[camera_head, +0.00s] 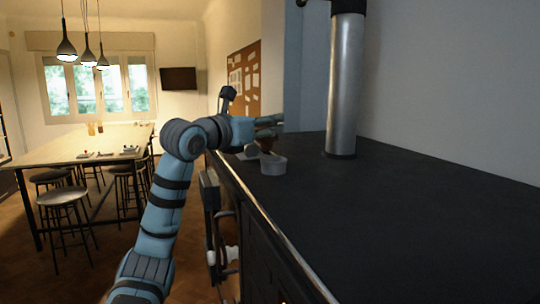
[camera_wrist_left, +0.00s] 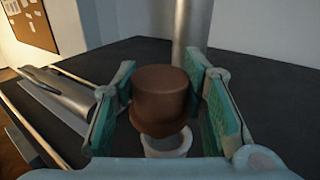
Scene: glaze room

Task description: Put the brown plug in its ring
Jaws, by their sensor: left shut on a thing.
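The brown plug (camera_wrist_left: 160,92) is between the green-padded fingers of my left gripper (camera_wrist_left: 163,100), which is shut on it. In the head view the left gripper (camera_head: 268,124) is over the dark worktop, with the plug (camera_head: 266,143) below its fingers. The pale grey ring (camera_head: 273,165) stands on the worktop just below the plug in that view. In the left wrist view the ring (camera_wrist_left: 168,147) shows partly beneath the plug, which hides much of it. I cannot tell whether plug and ring touch. My right gripper is not in view.
A shiny metal pipe (camera_head: 346,85) rises from the dark worktop (camera_head: 400,210) to the right of the ring. A pale grey object (camera_head: 247,153) lies left of the ring near the worktop's edge. The worktop's right and front are clear. A table (camera_head: 85,145) with stools stands farther left.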

